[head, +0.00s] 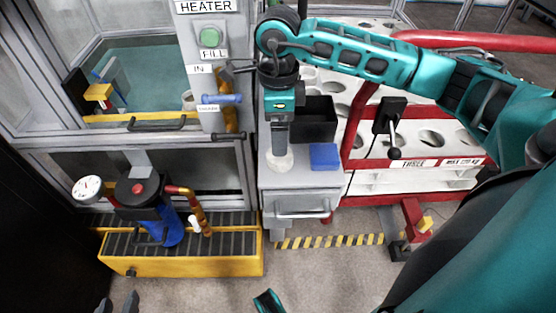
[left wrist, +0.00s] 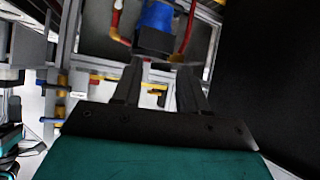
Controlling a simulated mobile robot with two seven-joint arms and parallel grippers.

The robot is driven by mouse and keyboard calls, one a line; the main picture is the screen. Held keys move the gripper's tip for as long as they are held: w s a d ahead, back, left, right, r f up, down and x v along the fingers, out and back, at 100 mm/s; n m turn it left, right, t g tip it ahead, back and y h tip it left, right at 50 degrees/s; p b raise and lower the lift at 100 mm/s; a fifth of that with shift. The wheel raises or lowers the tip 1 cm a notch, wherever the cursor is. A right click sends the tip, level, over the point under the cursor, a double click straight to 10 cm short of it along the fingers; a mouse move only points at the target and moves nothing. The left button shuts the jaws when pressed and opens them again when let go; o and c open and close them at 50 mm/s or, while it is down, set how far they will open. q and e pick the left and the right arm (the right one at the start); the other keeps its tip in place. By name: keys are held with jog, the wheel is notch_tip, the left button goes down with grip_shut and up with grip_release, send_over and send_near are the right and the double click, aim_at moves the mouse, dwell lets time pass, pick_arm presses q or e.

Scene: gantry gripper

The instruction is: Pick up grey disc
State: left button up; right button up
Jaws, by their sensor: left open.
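A pale grey round piece (head: 279,163), which looks like the grey disc, is on top of the grey cabinet (head: 300,180), directly below the end of my right arm. My right gripper (head: 280,146) points down at it and is seen edge-on, so its jaws and any contact are unclear. My left gripper (head: 117,304) is at the bottom left, in front of the yellow tray, far from the disc. Its two fingers are apart and empty; they also show in the left wrist view (left wrist: 157,90), with a blue canister beyond them.
A blue block (head: 324,156) and a black bin (head: 313,121) stand beside the disc on the cabinet. A red-railed white rack (head: 418,178) is at the right. A yellow tray (head: 185,268) carries a blue canister (head: 165,225) at the left. The floor in front is clear.

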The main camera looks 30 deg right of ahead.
aim_at(280, 159)
notch_tip(280, 159, down, 8)
jog(key=shift+s+d+r+b, duration=0.1)
jog(key=shift+b, duration=0.95)
jog(key=c, duration=1.1)
